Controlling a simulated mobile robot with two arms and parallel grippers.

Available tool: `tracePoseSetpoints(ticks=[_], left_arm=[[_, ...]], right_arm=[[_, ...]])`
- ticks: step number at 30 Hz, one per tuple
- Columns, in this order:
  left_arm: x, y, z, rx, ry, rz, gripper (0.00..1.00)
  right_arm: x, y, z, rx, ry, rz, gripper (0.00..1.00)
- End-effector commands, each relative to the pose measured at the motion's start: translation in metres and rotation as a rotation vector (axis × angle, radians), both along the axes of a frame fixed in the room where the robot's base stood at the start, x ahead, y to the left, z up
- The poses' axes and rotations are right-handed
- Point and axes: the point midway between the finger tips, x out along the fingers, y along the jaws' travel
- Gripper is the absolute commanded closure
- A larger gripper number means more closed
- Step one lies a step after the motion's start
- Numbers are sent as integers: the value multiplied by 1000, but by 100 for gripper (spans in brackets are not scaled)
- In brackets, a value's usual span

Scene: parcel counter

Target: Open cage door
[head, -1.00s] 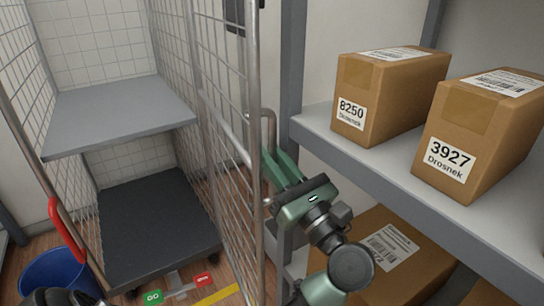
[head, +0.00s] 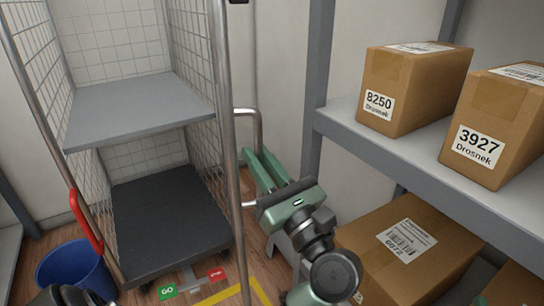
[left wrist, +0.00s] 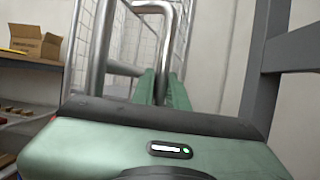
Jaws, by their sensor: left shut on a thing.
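The roll cage (head: 135,112) stands at the left, with a grey upper shelf and a dark base deck. Its door (head: 229,140) shows almost edge-on as a tall metal post right of the cage opening. A bent metal handle (head: 258,122) sticks out to the right of this post. My left gripper (head: 259,154) has its green fingers at the handle's lower end. In the left wrist view, the fingers (left wrist: 160,76) are shut around the handle's bar (left wrist: 162,50), with mesh behind. My right gripper does not show.
At the right, a grey shelf unit (head: 340,118) holds a box marked 8250 (head: 415,85) and one marked 3927 (head: 495,125). A larger box (head: 420,245) sits below, close to my left arm. A blue bin (head: 75,268) stands at lower left. Yellow tape (head: 235,293) marks the floor.

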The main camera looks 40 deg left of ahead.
Motion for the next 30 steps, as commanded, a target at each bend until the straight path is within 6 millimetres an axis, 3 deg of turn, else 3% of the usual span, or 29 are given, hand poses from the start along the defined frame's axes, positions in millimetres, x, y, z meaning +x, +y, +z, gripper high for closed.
tracePoseSetpoints(ticks=[9, 10, 22, 30], left_arm=[[-2, 1, -1, 1, 5, 2, 100], [-2, 1, -1, 1, 5, 2, 77], [-3, -3, -3, 0, 5, 0, 77], [-15, -41, -20, -1, 8, -1, 77]], right_arm=[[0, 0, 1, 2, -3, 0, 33], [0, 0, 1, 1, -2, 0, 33], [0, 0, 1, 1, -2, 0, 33], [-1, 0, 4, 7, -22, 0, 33]])
